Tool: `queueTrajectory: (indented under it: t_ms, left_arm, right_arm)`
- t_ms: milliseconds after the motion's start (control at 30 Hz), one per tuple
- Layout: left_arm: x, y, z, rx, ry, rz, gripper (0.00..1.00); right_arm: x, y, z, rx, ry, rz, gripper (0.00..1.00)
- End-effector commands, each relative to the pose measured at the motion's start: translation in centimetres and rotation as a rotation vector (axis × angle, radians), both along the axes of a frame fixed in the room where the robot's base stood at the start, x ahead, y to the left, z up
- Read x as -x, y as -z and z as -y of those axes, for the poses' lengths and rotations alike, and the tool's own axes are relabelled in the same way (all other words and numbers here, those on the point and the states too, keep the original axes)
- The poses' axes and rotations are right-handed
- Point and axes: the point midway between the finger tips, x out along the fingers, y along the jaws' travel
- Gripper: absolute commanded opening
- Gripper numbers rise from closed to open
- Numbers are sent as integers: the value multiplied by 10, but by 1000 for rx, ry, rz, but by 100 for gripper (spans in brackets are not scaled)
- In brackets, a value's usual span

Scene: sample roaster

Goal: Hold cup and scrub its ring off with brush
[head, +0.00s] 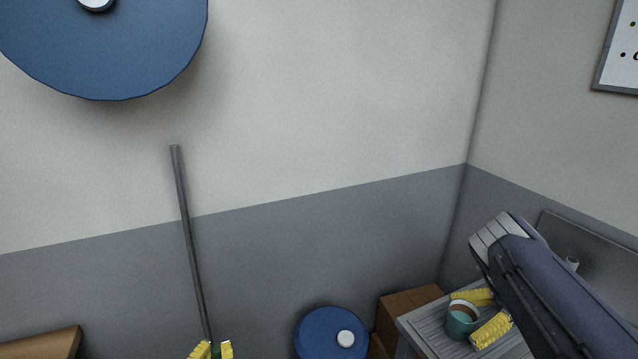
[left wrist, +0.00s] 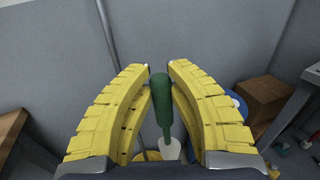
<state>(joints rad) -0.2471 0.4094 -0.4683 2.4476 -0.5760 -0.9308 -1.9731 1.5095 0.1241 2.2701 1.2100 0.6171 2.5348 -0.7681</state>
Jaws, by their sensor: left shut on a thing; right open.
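A teal cup (head: 459,323) with brown inside stands on a grey ribbed surface (head: 428,341) at the lower right of the head view. My right gripper (head: 483,314) is open, with one yellow finger behind the cup and one at its right front. I cannot tell whether they touch it. My left gripper (head: 211,351) shows only its yellow fingertips at the bottom edge of the head view. In the left wrist view it (left wrist: 159,68) is shut on the green handle of the brush (left wrist: 161,100). A pale part lies at the handle's lower end; its bristles are not clear.
A blue drum-like thing (head: 328,334) with a white cap and brown boxes (head: 408,302) stand left of the ribbed surface. A thin grey pole (head: 186,230) rises behind my left gripper. A brown tabletop (head: 40,343) is at the lower left. A large blue disc (head: 110,60) hangs above.

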Motion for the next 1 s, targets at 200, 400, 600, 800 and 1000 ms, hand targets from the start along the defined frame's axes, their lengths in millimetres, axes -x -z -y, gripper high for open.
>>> queueTrajectory:
  t_ms: [200, 400, 600, 800, 1000]
  left_arm:
    - [0, 0, 0, 0, 0, 0, 0]
    - [0, 0, 0, 0, 0, 0, 0]
    - [0, 0, 0, 0, 0, 0, 0]
    - [0, 0, 0, 0, 0, 0, 0]
    - [0, 0, 0, 0, 0, 0, 0]
  right_arm:
    - [0, 1, -1, 0, -1, 0, 90]
    - [0, 1, -1, 0, -1, 0, 81]
    - [0, 1, -1, 0, -1, 0, 58]
    - [0, 0, -1, 0, 0, 0, 35]
    - [0, 0, -1, 0, 0, 0, 41]
